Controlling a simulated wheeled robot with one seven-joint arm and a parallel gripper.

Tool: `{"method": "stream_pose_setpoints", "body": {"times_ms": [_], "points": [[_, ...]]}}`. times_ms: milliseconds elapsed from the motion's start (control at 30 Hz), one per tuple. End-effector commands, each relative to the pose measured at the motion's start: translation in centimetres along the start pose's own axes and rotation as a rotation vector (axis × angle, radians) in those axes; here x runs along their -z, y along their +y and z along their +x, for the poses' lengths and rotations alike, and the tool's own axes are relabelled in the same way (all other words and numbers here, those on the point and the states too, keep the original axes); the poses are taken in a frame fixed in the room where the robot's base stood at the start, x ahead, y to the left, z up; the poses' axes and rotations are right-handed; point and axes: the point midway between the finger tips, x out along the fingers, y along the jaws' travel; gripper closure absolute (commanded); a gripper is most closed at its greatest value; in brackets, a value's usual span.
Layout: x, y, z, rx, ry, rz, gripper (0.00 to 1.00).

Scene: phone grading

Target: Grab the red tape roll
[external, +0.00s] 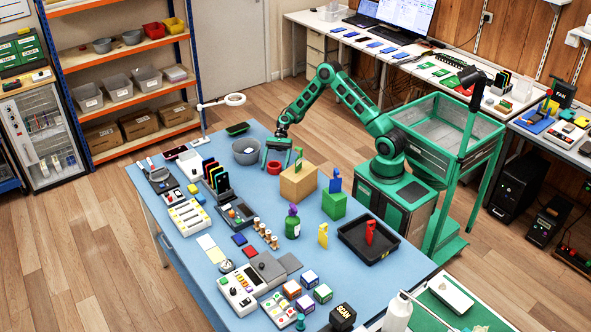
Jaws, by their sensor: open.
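The red tape roll (274,167) lies flat on the blue table (212,287), near its far end. It sits just right of a grey bowl (246,151) and left of a tan box (298,182). My gripper (278,152) hangs pointing down over the tape roll, slightly above it or at its far side; the exact gap is too small to tell. The gripper is open and holds nothing that I can see. The fingers are small and dark in this view.
A black tray (368,238) holds a red piece. A dark phone (237,129) lies behind the bowl. Phones in a rack (217,182) and small parts crowd the left side.

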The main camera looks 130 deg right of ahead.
Motion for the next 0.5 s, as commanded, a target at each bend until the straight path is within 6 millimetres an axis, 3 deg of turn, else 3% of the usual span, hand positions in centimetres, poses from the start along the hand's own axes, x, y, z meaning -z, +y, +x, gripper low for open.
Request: {"method": "stream_pose_setpoints", "body": {"times_ms": [100, 333, 500], "points": [[0.04, 0.04, 1.18, 0.0, 0.001, 0.002, 0.23], [0.05, 0.02, 1.29, 0.001, 0.001, 0.002, 0.26], [0.05, 0.01, 1.27, 0.001, 0.001, 0.002, 0.66]]}}
